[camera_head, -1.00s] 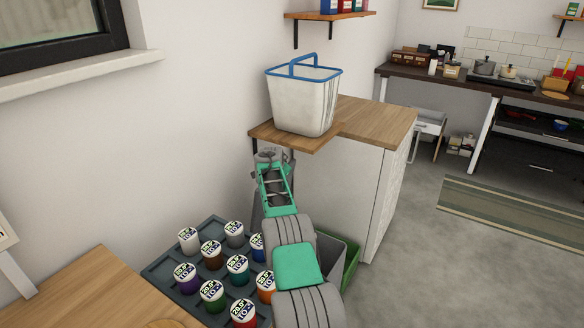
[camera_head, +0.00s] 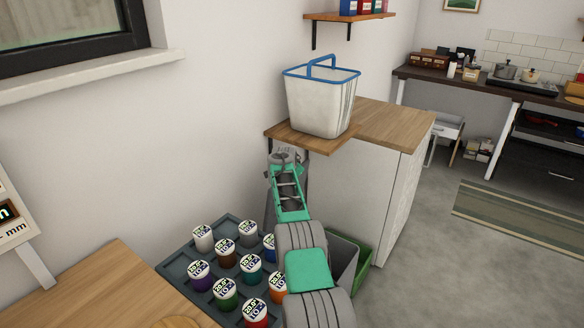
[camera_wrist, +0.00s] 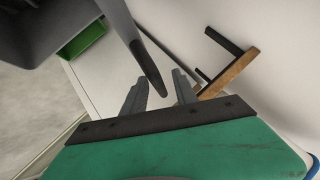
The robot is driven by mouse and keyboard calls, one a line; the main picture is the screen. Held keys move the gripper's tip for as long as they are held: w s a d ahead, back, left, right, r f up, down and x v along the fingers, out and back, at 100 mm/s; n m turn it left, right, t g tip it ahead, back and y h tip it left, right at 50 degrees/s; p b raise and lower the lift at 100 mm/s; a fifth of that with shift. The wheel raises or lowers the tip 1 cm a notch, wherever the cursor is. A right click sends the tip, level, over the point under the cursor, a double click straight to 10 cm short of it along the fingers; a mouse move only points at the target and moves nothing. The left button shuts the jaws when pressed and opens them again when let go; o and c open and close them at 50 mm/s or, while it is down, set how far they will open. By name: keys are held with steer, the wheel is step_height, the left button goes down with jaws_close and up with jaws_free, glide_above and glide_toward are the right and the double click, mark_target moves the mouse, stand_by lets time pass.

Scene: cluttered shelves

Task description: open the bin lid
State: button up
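A grey bin (camera_head: 343,262) stands below the wooden shelf, partly hidden behind my arm. In the wrist view a dark grey bin body (camera_wrist: 45,25) fills the upper left. A dark grey, narrow bar (camera_wrist: 145,65), which looks like the bin lid seen edge-on, reaches down so that its tip is between my fingers. My gripper (camera_wrist: 160,95) is open, with a gap between the fingers. I cannot tell whether the bar touches a finger. In the head view my gripper (camera_head: 287,158) is just below the shelf, largely blurred into the wrist.
A green bin (camera_head: 362,265) stands to the right of the grey one. A white basket (camera_head: 320,103) with blue rim sits on the wooden shelf (camera_head: 310,140) above my gripper. A tray (camera_head: 175,268) with several paint pots lies at lower left. A white cabinet (camera_head: 360,190) stands right.

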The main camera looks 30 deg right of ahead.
steer(key=shift+r, duration=0.1)
steer(key=shift+s+a+r+b, duration=0.25)
steer(key=shift+r+b, duration=0.05)
steer(key=shift+b, duration=0.15)
steer(key=b+v, duration=0.1)
steer(key=v, duration=0.5)
steer(key=shift+s+a+r, duration=0.15)
steer(key=shift+s+a, duration=0.05)
steer(key=shift+s, duration=0.05)
